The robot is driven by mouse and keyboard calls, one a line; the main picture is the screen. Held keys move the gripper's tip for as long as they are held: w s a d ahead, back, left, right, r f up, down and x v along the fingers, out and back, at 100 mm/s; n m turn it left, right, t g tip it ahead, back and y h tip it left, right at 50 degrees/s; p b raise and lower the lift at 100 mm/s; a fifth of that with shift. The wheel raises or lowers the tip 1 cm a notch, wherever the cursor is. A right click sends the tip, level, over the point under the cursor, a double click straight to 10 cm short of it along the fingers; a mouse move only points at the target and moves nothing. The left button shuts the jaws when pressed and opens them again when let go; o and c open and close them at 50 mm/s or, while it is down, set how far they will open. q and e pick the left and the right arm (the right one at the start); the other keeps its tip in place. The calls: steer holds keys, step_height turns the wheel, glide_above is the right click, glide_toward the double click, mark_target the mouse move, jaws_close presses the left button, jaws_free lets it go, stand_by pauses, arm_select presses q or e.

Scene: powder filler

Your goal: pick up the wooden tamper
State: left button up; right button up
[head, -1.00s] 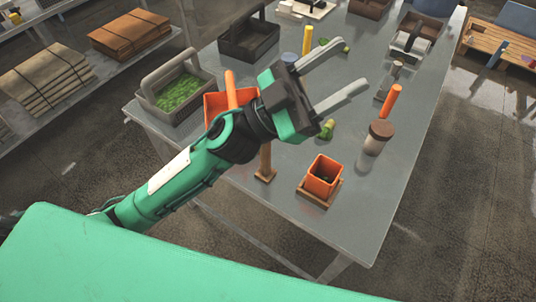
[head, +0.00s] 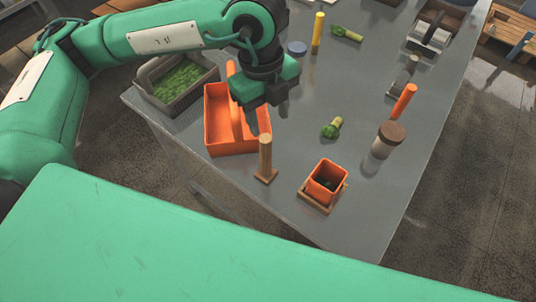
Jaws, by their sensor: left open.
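The wooden tamper (head: 265,158) stands upright on the grey table, with a round handle on a small square base. It is just right of the orange caddy (head: 222,152). My left gripper (head: 268,120) points down, open, above and slightly behind the tamper's handle in the picture. Its fingers look apart from the handle, with nothing visible between them; the exact height gap is hard to tell. My right gripper is not in view.
An orange square pot (head: 326,181) sits on a wooden tray to the right. A green bulb-shaped item (head: 331,128), a brown-lidded jar (head: 387,139) and an orange cylinder (head: 403,101) stand farther right. A grey caddy with green contents (head: 177,88) is at left.

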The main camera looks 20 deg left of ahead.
mark_target(265, 138)
arm_select(q)
steer(key=shift+n+t+y, duration=0.3)
steer(key=shift+n+y, duration=0.2)
steer(key=shift+y, duration=0.1)
steer(key=f+p, duration=0.1)
steer(key=f, duration=0.1)
steer(key=w+a+f, duration=0.1)
steer(key=f, duration=0.2)
steer(key=a+f+p, duration=0.1)
steer(key=f, duration=0.2)
steer(key=shift+w+a+p, duration=0.15)
steer(key=shift+w+p, duration=0.15)
steer(key=shift+p, duration=0.05)
steer(key=shift+d+f+p, duration=0.2)
steer(key=shift+f+p, duration=0.1)
steer(key=shift+p, duration=0.25)
steer(key=f, duration=0.1)
steer(key=f+p, duration=0.2)
steer(key=f, duration=0.1)
steer(key=shift+w+d, duration=0.15)
steer(key=shift+d, duration=0.15)
steer(key=shift+f, duration=0.3)
steer(key=c, duration=0.9)
steer(key=shift+c, duration=0.4)
steer(key=shift+r, duration=0.1)
